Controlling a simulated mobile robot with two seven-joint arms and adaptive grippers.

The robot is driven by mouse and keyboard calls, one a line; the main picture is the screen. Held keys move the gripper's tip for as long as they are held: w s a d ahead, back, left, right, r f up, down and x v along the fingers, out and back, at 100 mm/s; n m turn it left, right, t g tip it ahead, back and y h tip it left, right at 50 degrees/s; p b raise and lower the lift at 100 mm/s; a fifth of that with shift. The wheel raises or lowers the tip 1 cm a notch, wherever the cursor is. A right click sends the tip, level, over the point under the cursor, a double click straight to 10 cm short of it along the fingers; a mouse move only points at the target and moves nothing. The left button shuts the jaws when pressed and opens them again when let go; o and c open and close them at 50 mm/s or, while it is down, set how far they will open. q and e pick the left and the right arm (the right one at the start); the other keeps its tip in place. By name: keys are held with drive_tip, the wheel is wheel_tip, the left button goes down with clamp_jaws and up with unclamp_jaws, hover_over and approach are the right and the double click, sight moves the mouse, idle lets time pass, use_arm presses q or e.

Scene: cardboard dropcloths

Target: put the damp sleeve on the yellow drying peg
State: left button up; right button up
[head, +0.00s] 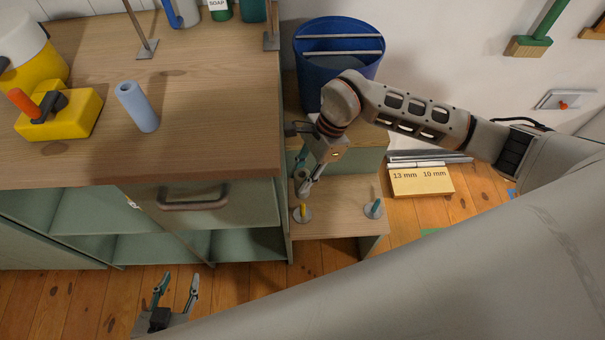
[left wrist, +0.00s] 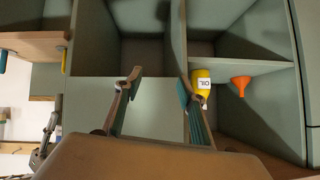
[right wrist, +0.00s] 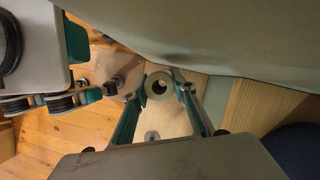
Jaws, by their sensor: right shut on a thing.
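My right gripper (head: 308,184) is shut on a short grey-brown sleeve (head: 300,175), held upright above the low wooden step. In the right wrist view the sleeve (right wrist: 158,86) shows its round open end between the fingertips. The yellow peg (head: 303,212) stands on a round grey base on the step, below the held sleeve and apart from it. Whether the two are exactly in line I cannot tell. The yellow peg also shows in the left wrist view (left wrist: 64,62). My left gripper (head: 177,286) is open and empty in front of the cabinet.
A teal peg (head: 374,207) stands right of the yellow one. A light-blue tube (head: 138,107) and a yellow machine (head: 60,112) sit on the counter (head: 215,120). A blue bucket (head: 325,80) stands behind my right gripper. A labelled block (head: 421,183) lies right of the step.

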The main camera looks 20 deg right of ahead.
use_arm(q)
drive_tip(key=shift+s+f, duration=0.15)
drive_tip(key=shift+s, duration=0.1)
